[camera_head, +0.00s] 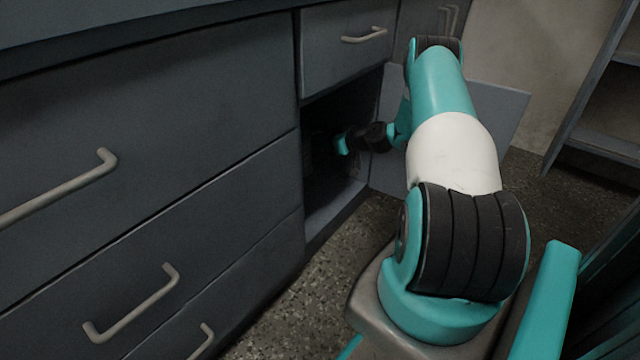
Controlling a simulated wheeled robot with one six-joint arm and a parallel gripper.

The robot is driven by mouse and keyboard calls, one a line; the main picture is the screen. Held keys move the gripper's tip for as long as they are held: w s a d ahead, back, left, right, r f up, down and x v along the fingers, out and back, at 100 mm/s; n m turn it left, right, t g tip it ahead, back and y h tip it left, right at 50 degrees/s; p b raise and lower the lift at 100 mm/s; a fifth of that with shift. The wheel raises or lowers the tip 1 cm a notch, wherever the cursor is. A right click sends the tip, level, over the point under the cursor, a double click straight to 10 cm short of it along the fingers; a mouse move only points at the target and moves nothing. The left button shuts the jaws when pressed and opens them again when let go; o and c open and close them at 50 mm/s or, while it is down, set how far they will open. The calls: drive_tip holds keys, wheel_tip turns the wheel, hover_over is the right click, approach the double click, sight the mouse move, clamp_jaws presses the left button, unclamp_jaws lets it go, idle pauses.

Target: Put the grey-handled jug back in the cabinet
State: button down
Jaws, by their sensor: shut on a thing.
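The cabinet (336,212) is the open compartment under a drawer, and its inside is very dark. My gripper (328,147) reaches in through the opening at mid-height, with only its teal and black wrist end showing clearly. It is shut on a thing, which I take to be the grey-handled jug. The jug's shape and handle are lost in the shadow, so I cannot tell its tilt or whether it touches the cabinet floor. The cabinet door (503,112) stands open on the right, behind my arm.
Closed drawers with protruding bar handles (62,190) fill the left. A closed drawer (345,45) is just above the opening. A shelf unit (605,145) stands at the far right. Speckled floor (315,290) is clear in front of the cabinet.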

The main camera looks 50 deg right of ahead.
wheel_tip(320, 180, down, 12)
drive_tip(key=b, duration=0.6)
drive_tip(key=shift+f, duration=0.1)
drive_tip(key=shift+f, duration=0.15)
drive_tip(key=c, duration=1.2)
unclamp_jaws()
drive_tip(key=shift+o, duration=0.2)
drive_tip(key=shift+r, duration=0.2)
drive_tip(key=p+v, duration=0.6)
drive_tip(key=v, duration=0.6)
